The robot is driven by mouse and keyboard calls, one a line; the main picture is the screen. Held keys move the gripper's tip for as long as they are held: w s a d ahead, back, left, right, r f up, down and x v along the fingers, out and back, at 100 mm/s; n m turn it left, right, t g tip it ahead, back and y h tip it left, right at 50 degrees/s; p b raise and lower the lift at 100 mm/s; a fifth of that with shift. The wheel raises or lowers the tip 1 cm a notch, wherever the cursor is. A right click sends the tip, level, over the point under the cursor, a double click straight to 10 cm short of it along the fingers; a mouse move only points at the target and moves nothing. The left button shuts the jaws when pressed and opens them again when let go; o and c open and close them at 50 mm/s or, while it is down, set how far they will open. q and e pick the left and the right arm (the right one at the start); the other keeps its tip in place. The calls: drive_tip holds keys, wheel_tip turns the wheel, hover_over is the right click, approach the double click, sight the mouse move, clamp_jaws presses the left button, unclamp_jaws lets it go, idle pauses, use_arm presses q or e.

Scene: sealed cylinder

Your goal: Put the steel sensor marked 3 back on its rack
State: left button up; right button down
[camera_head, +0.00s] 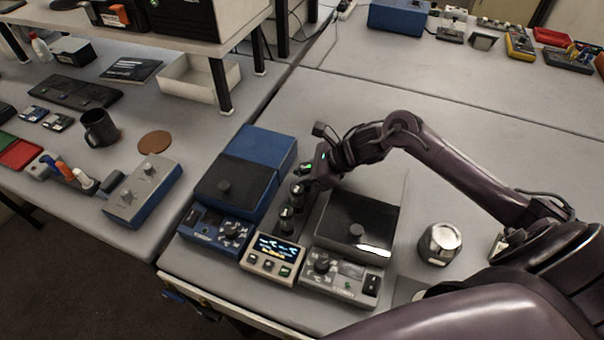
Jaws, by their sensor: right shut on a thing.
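My right gripper (322,168) reaches in from the right and is shut at the far end of a narrow dark rack (306,215). The thing in its jaws looks to be the steel sensor; it is mostly hidden by the fingers, and no number can be read. Small dark cylindrical sensors stand in a row on the rack, a middle one (298,192) and a near one (286,217). Another small dark piece with a green light (305,168) sits just left of the gripper. Whether the held sensor touches the rack cannot be told. My left gripper is not in view.
A blue instrument (268,150) stands left of the rack, a grey instrument (350,280) right of it, and a display box (272,260) in front. A shiny metal cylinder (440,243) stands further right.

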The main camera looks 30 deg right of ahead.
drive_tip(key=c, duration=1.1)
unclamp_jaws()
drive_tip(key=shift+r, duration=0.1)
drive_tip(key=shift+s+d+r, duration=0.1)
drive_tip(key=shift+d, duration=0.15)
drive_tip(key=shift+b+v, duration=1)
drive_tip(key=shift+v, duration=4.75)
drive_tip(key=shift+s+a, duration=0.1)
drive_tip(key=shift+a, duration=0.05)
